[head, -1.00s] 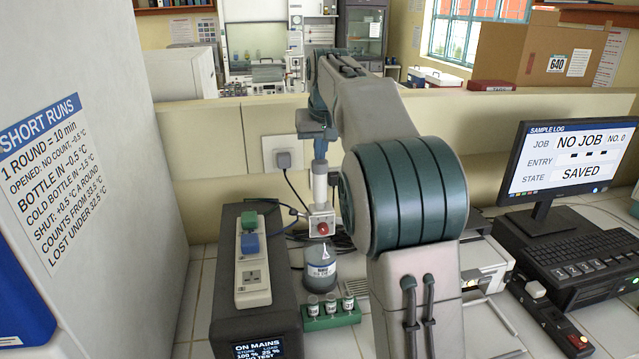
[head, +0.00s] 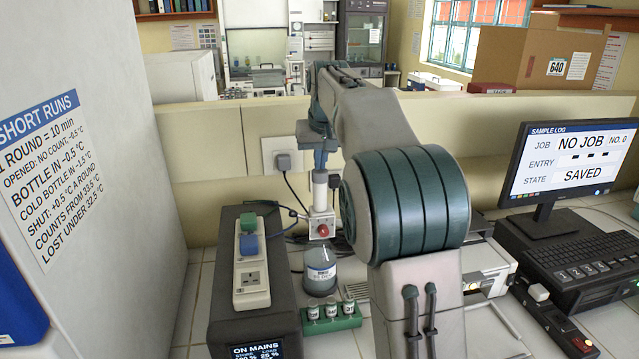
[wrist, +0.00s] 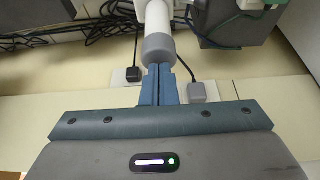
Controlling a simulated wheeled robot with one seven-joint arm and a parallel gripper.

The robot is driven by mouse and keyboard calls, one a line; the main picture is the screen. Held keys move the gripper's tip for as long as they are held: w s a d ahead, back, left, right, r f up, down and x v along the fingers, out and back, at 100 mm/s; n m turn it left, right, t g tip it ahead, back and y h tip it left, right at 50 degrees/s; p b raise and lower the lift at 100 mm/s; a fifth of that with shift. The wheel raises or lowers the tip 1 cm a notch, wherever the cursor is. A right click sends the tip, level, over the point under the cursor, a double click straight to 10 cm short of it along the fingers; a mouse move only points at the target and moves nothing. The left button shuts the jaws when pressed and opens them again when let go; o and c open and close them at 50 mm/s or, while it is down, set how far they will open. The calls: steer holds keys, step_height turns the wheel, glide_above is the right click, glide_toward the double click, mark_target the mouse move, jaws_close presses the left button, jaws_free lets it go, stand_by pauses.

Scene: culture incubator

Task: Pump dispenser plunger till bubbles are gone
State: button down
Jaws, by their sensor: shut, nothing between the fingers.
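The dispenser stands on the bench behind the vial rack. Its plunger has a grey cap (head: 320,177) over a white barrel (head: 320,198), with a valve block and red knob (head: 323,231) below. Under it is a clear bottle (head: 320,279) with grey-blue liquid and a label; bubbles cannot be made out. My gripper (head: 320,164) is shut, pointing down, its fingertips at the top of the cap. In the wrist view the shut fingers (wrist: 160,72) meet the grey cap (wrist: 159,48), apparently touching it. My arm hides the area right of the dispenser.
A dark power unit (head: 252,318) with a socket strip (head: 251,265) stands close left of the dispenser. A green rack (head: 333,320) of vials is in front. Cables run behind. A monitor (head: 566,165) reading "NO JOB" and a keyboard (head: 575,262) are at right.

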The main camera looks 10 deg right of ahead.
steer(key=shift+r+p, duration=1.75)
steer(key=shift+f, duration=0.25)
steer(key=shift+f+b, duration=1.35)
steer(key=shift+f, duration=0.3)
steer(key=shift+r, duration=0.2)
steer(key=shift+r+p, duration=1.7)
steer(key=shift+p, duration=0.15)
steer(key=shift+f, duration=0.2)
